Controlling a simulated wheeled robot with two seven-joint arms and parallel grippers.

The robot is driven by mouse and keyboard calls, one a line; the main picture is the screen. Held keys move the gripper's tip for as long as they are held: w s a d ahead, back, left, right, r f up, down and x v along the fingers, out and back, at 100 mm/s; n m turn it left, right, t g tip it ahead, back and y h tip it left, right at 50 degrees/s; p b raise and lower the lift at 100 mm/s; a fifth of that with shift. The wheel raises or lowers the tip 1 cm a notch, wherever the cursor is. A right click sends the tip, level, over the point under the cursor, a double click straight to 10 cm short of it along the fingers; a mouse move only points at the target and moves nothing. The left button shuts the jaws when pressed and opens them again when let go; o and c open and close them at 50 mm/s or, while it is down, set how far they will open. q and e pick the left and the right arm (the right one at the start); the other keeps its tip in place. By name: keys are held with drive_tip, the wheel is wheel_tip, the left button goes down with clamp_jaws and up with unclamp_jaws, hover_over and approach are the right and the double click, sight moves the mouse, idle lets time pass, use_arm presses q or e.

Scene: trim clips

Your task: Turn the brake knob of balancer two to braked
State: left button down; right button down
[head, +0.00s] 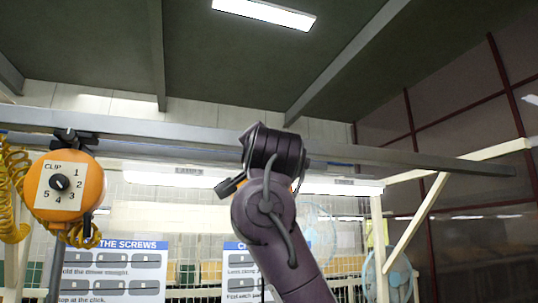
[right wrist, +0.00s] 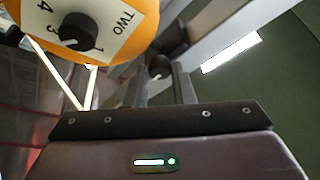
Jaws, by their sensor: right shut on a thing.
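Balancer two (right wrist: 105,15) shows in the right wrist view as an orange housing with a white dial plate marked TWO and a black dial knob (right wrist: 78,31). My right gripper (right wrist: 160,72) reaches up beside the housing. Its two fingers are shut on a small dark round knob (right wrist: 158,64), which looks like the brake knob. The fingers partly hide it, and I cannot read its setting. In the head view my raised right arm hides nearly all of balancer two. My left gripper is not in view.
Another orange balancer (head: 92,190), marked CLIP, hangs at the left from the grey overhead rail (head: 200,131), with yellow coiled hoses (head: 14,190) beside it. Instruction boards (head: 110,270) and a wire mesh stand behind. A pale wooden frame (head: 415,222) stands at the right.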

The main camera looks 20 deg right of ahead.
drive_tip(key=c, duration=1.6)
unclamp_jaws()
drive_tip(key=shift+r, duration=0.15)
drive_tip(key=o, duration=0.4)
drive_tip(key=shift+w, duration=0.1)
drive_tip(key=shift+c, duration=0.2)
drive_tip(key=b+v, duration=0.5)
drive_tip(key=v, duration=0.3)
drive_tip(key=shift+w, duration=0.1)
